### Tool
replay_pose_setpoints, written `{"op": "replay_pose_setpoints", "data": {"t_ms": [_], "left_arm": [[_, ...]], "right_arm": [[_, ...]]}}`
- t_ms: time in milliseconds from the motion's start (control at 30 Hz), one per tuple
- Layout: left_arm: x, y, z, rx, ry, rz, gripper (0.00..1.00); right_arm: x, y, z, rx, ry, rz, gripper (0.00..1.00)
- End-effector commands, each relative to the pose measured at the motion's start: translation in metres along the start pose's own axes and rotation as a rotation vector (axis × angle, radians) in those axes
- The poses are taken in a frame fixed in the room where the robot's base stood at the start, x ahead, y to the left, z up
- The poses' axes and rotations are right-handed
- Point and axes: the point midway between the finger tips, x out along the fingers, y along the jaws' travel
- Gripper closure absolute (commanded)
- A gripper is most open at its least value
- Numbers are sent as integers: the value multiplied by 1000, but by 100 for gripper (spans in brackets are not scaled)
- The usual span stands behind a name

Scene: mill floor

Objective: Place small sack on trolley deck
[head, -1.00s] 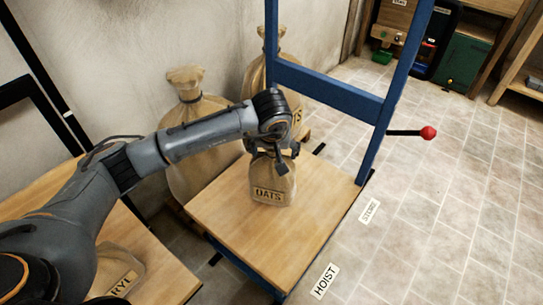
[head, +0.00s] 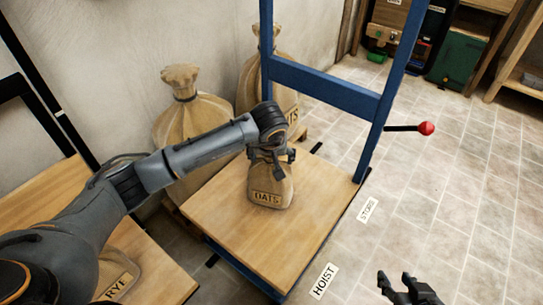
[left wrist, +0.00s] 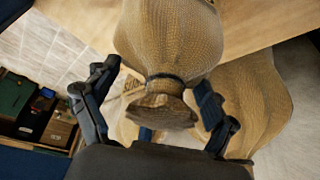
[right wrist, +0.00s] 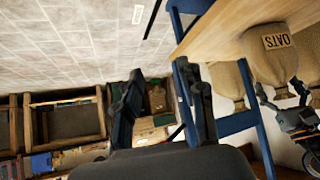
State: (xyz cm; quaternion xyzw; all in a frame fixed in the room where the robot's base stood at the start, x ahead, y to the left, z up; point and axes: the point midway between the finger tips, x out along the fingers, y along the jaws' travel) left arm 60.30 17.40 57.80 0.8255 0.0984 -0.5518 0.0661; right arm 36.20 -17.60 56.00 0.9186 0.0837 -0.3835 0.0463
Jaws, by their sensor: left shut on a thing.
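A small burlap sack (head: 270,190) marked OATS is upright on the wooden deck (head: 225,222) of the blue-framed carrier, near the middle. I cannot tell if its base bears fully on the boards. My left gripper (head: 270,155) is shut on the sack's tied neck from above. The left wrist view shows the sack (left wrist: 165,45) with its gathered top between the fingers. My right gripper (head: 408,287) is open and empty, low over the floor at the lower right. The right wrist view shows the sack (right wrist: 273,55) on the deck too.
A sack marked RYE (head: 122,270) lies on a wooden surface at the lower left. Large sacks (head: 185,110) stand behind the deck by the wall. Tiled floor at right is clear.

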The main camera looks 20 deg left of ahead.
Motion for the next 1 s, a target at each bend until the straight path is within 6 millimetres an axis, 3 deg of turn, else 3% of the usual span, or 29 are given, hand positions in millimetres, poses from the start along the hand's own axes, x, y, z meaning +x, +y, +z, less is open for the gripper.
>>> {"op": "replay_pose_setpoints", "data": {"t_ms": [133, 167, 233, 667, 867, 1000], "left_arm": [[-2, 1, -3, -1, 6, 3, 78], [0, 0, 0, 0, 0, 0, 11], [0, 0, 0, 0, 0, 0, 0], [-2, 0, 0, 0, 0, 0, 0], [-28, 0, -2, 1, 3, 0, 0], [-56, 0, -2, 1, 4, 0, 0]], "right_arm": [[0, 0, -2, 0, 10, 0, 60], [0, 0, -3, 0, 13, 0, 60], [0, 0, -3, 0, 13, 0, 60], [-1, 0, -2, 0, 3, 0, 60], [-10, 4, 27, 3, -140, 8, 60], [-22, 7, 55, 7, -283, 16, 60]]}}
